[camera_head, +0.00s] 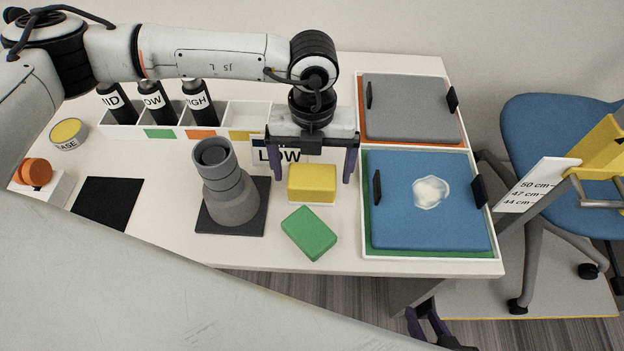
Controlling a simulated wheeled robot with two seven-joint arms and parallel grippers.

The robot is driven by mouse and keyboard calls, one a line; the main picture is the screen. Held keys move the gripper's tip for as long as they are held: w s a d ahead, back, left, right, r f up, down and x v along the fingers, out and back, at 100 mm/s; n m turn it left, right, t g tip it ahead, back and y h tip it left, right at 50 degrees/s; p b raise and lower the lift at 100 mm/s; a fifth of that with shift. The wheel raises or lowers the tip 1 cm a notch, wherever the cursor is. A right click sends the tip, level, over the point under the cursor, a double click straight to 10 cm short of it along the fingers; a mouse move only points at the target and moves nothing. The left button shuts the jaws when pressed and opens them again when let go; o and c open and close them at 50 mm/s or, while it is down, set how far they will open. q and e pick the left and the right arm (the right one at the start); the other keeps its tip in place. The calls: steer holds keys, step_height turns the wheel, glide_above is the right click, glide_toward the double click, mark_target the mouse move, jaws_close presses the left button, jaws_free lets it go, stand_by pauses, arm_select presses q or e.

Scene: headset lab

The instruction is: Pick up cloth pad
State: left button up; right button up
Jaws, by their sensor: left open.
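Two small pads lie at the front middle of the white table. A yellow pad (312,180) sits on a white base, and a green pad (309,233) lies tilted in front of it. I cannot tell which of them is the cloth pad. My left gripper (310,178) is open and points down. Its two dark purple fingers are apart on either side of the yellow pad, and I see no contact. My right gripper (425,322) is low at the bottom edge, beyond the table's front, partly cut off.
A grey stepped cylinder on a dark base (232,214) stands just left of the pads. A tray with a blue cushion (405,235) bearing a whitish patch is at right, with a grey cushion (408,107) behind. Black bottles (152,104) stand in a divided rack. A LOW card stands behind the yellow pad.

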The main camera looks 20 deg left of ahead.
mark_target(313, 169)
arm_select(q)
steer(key=shift+f, duration=0.4)
steer(key=c, duration=1.2)
steer(key=shift+o, duration=0.2)
steer(key=shift+r, duration=0.15)
step_height(313, 169, up, 10)
steer(key=shift+f+b, duration=0.1)
steer(key=shift+b, duration=0.4)
steer(key=shift+o, duration=1.2)
steer(key=shift+c, duration=0.5)
